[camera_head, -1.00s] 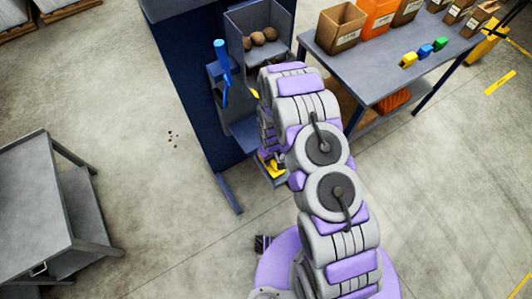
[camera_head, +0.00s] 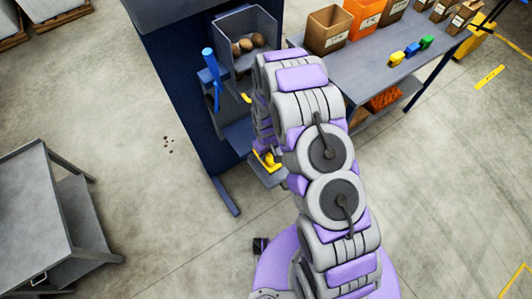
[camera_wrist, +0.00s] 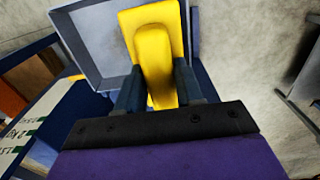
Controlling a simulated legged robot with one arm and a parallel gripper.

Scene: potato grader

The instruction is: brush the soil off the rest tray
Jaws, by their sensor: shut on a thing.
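My gripper (camera_wrist: 159,88) is shut on a yellow brush (camera_wrist: 152,40), whose broad yellow body stands out between the two dark fingers in the wrist view. Behind it in that view is a grey tray (camera_wrist: 82,50) with a raised rim, apparently the rest tray; the brush hides part of its inside. I cannot make out soil on it or whether the brush touches it. In the head view, my arm covers the gripper, and a yellow piece (camera_head: 267,160) shows just left of the arm, over a small low grey shelf (camera_head: 270,179).
The dark blue machine (camera_head: 180,100) stands left of my arm, with a blue lever (camera_head: 211,72) and a grey bin (camera_head: 262,20) of potatoes. A table (camera_head: 370,75) with boxes is at the right. A grey cart (camera_head: 30,210) stands at the left; open floor lies between.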

